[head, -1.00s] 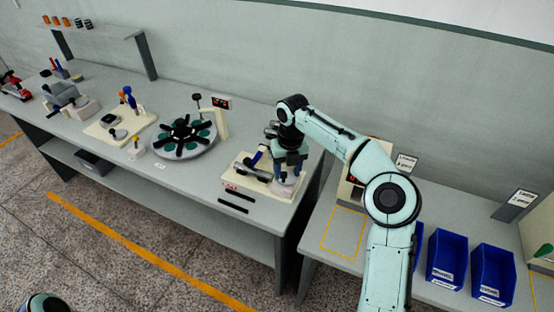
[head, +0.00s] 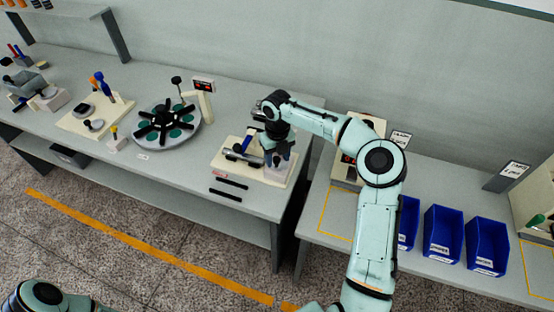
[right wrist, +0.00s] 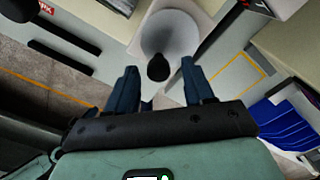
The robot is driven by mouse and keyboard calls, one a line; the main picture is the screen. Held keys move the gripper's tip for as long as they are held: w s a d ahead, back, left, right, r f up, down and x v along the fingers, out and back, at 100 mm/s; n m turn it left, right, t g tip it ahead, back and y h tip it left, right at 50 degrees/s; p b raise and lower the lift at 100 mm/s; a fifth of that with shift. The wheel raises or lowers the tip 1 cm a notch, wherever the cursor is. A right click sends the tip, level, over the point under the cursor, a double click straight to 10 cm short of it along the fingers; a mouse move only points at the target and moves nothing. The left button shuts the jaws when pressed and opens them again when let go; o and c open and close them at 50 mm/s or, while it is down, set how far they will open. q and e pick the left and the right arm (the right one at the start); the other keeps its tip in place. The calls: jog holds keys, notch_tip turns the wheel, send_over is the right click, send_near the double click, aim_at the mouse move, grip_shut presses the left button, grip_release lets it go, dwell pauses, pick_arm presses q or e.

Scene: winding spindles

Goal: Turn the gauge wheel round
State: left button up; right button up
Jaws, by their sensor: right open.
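A grey round wheel (right wrist: 180,35) with a black knob (right wrist: 158,68) shows in the right wrist view, on a pale base; I take it for the gauge wheel. My right gripper (right wrist: 158,66) is open, with its two dark blue fingers on either side of the knob in that view. I cannot tell whether they touch it. In the head view my right gripper (head: 277,160) is over the right part of a cream fixture (head: 225,168) at the bench's right end, and hides the wheel there. My left gripper is out of view.
A grey turntable (head: 190,138) with black spokes stands left of the fixture, near a post with a red display (head: 204,84). Two black bars (head: 228,188) lie at the bench's front edge. Blue bins (head: 443,235) stand on the right bench.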

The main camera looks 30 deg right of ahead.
jog(key=shift+f, duration=0.9)
grip_shut()
jog(key=shift+w+a+m, duration=0.1)
jog(key=shift+m, duration=0.2)
